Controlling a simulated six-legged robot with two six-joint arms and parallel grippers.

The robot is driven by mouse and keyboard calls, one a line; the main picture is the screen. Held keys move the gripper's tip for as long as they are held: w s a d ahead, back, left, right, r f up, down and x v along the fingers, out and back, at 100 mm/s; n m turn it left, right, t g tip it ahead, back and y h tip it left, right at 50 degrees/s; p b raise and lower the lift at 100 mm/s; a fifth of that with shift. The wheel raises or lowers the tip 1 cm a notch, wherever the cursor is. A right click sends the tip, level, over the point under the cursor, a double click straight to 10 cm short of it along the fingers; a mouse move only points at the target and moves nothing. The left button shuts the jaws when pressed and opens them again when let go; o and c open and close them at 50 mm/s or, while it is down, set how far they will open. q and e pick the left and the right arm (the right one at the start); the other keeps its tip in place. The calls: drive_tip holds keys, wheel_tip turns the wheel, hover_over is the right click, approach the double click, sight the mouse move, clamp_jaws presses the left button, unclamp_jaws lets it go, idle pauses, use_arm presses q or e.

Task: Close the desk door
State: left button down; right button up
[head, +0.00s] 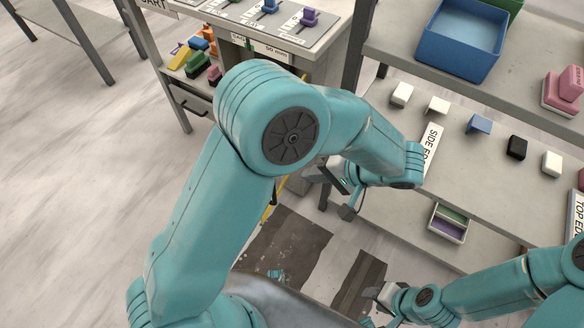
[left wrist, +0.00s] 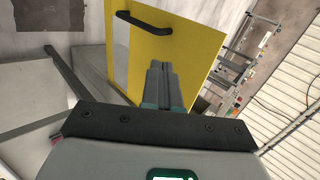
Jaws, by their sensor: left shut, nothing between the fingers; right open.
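The yellow desk door (left wrist: 190,45) fills the upper middle of the left wrist view and carries a black bar handle (left wrist: 143,21). In the head view only a narrow yellow strip of the door (head: 268,208) shows beside my left arm, which hides most of it. The desk (head: 320,38) stands behind that arm. My left gripper (head: 335,185) is shut and empty. In the left wrist view its closed fingers (left wrist: 159,66) overlap the door below the handle; I cannot tell whether they touch it. My right gripper (head: 378,303) is open, low at the bottom of the head view.
A grey shelf unit (head: 500,105) on the right holds a blue bin (head: 464,38), a pink stamp-like block (head: 566,90) and several small blocks. Small coloured items lie on and in the desk. Dark patches (head: 290,243) mark the floor.

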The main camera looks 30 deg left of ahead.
use_arm(q)
drive_tip(key=x, duration=0.4)
drive_tip(key=a+r+x, duration=0.1)
drive_tip(key=x, duration=0.6)
drive_tip(key=shift+s+a, duration=0.3)
drive_tip(key=shift+a, duration=0.7)
